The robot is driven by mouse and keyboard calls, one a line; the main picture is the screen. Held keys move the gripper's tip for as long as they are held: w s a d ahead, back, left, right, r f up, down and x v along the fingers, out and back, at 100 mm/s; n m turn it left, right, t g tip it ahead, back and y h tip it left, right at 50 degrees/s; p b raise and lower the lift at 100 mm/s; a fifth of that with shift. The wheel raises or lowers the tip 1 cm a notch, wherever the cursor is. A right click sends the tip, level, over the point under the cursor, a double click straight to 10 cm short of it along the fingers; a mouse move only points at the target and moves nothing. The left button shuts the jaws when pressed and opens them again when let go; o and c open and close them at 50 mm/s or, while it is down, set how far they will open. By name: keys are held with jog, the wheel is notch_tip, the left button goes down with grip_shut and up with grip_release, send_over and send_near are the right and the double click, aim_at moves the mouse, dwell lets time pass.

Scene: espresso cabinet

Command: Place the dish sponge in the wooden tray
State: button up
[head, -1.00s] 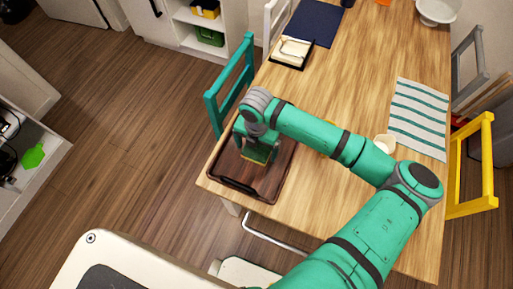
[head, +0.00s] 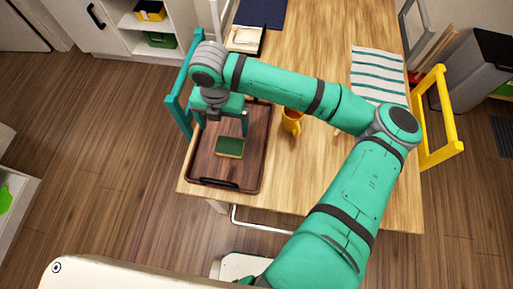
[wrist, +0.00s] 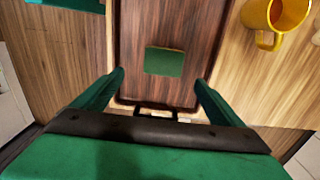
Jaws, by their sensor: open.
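The dish sponge (head: 230,147), green on top with a yellowish edge, lies flat on the floor of the dark wooden tray (head: 212,172). In the wrist view the sponge (wrist: 164,61) sits inside the tray (wrist: 142,90), apart from its rims. My gripper (head: 222,125) is open and empty above the tray, just beyond the sponge in the head view. Its two fingers show at either side in the wrist view (wrist: 160,80), touching nothing that I can see.
A yellow mug (head: 292,120) stands on the table right of the tray. A teal chair (head: 180,100) is at the table's left edge, and a yellow chair (head: 440,120) at the right. A striped cloth (head: 378,75) lies farther back. The table's front is clear.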

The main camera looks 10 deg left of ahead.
jog(key=s+a+r+m+y, duration=0.1)
jog(key=a+r+m+y, duration=0.2)
jog(key=a, duration=0.7)
jog(key=s+a+r+m+y, duration=0.1)
jog(key=a+r+y, duration=0.2)
jog(key=a+y, duration=0.5)
jog(key=w+a+r+m+t+y, duration=0.3)
jog(key=a+r+m+t+y, duration=0.25)
jog(key=r+m, duration=0.4)
jog(key=s+d+f+m+t+h, duration=0.1)
jog(key=d+f+m+t+h, duration=0.5)
jog(key=d+m, duration=0.35)
jog(key=s+d+f+m+t+h, duration=0.1)
jog(key=d+f+m+t+h, duration=0.35)
jog(key=d+f+m, duration=0.45)
jog(key=s+d+f+m+h, duration=0.1)
jog(key=s+d+f+h, duration=0.2)
jog(key=s+d, duration=0.7)
jog(key=s+d+f+m+h, duration=0.2)
jog(key=s+d+f+h, duration=0.1)
jog(key=s+d, duration=0.7)
jog(key=s, duration=0.4)
jog(key=shift+d+f+m+g, duration=0.15)
jog(key=shift+d+m+g, duration=0.05)
jog(key=shift+m+g, duration=0.1)
